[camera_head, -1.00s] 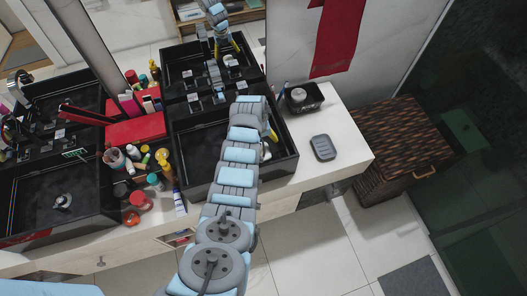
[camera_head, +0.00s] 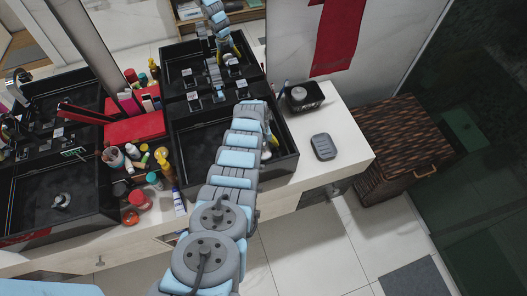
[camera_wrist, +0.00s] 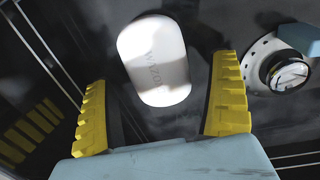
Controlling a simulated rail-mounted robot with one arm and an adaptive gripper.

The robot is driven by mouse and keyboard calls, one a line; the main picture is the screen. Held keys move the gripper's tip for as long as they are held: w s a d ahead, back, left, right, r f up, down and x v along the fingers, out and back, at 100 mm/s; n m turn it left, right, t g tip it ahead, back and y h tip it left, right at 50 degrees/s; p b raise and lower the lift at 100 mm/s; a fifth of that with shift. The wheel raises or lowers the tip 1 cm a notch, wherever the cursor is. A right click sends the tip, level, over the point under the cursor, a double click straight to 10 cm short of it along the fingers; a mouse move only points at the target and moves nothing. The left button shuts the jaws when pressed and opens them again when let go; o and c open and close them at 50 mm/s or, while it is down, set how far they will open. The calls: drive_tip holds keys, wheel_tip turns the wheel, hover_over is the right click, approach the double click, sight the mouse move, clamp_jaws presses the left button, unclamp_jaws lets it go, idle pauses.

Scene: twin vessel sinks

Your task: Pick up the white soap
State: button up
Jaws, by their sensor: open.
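The white soap (camera_wrist: 155,58) is a rounded bar with faint lettering, lying on the dark floor of a sink in the wrist view. Part of it is in shadow. My gripper (camera_wrist: 161,70) has its two yellow fingers spread, one to each side of the soap, with visible gaps. The soap's near end reaches between the fingers, and its far end lies beyond the fingertips. In the head view my arm hangs over the right black sink (camera_head: 187,158). It mostly hides the gripper there, and I cannot clearly make out the soap.
A round metal drain (camera_wrist: 287,70) is right of the soap. The sink's raised walls surround the gripper. A grey dish (camera_head: 323,147) and a dark container (camera_head: 303,97) stand right of the sink. Several bottles and a red box (camera_head: 135,128) stand between the two sinks.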

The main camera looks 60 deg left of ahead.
drive_tip(key=shift+d+f, duration=0.1)
drive_tip(key=shift+f, duration=0.3)
drive_tip(key=c, duration=1.3)
drive_tip(key=shift+r, duration=0.15)
